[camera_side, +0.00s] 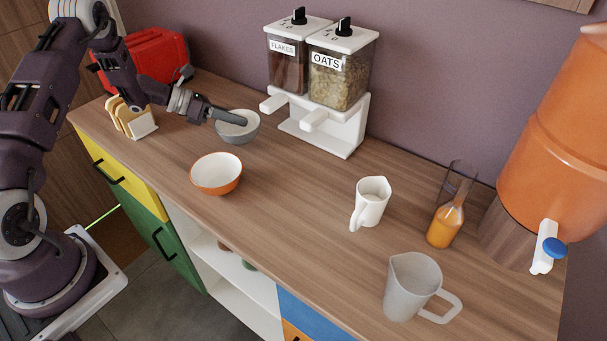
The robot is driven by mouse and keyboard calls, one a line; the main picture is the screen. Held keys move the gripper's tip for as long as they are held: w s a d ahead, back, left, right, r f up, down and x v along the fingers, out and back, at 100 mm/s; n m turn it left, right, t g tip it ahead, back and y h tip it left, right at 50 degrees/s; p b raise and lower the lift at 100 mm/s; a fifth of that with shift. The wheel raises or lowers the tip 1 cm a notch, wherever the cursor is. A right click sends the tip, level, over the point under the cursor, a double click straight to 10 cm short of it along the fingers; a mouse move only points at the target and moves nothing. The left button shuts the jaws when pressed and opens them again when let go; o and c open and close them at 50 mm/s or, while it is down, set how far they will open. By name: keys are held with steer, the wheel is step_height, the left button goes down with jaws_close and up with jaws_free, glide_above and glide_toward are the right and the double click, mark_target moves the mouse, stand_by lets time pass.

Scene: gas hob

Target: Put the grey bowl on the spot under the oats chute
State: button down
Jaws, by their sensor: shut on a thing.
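The grey bowl (238,132) is on or just above the wooden counter at the back left, left of the dispenser. My gripper (237,118) reaches over the bowl from the left and is shut on its rim. Whether the bowl touches the counter is hard to tell. The oats chute (314,120) is the right white spout of the double dispenser, below the clear bin labelled OATS (338,80). The white dispenser base (325,140) lies below the spouts, with no bowl on it. The flakes bin (287,62) is beside it on the left.
An orange bowl (216,174) with a white inside stands in front of the grey bowl. A toast rack (139,123) and red toaster (150,55) are at left. A white jug (370,203), carafe (445,222), grey pitcher (408,290) and orange drink dispenser (560,130) stand at right. The middle counter is clear.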

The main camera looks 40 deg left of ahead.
glide_above(298, 164)
steer(key=shift+d+f, duration=0.2)
steer(key=shift+f, duration=0.15)
steer(key=shift+a+f, duration=0.25)
steer(key=shift+f, duration=0.4)
steer(key=shift+f, duration=0.15)
steer(key=c, duration=1.3)
jaws_free()
steer(key=shift+f, duration=0.1)
steer(key=shift+o, duration=0.2)
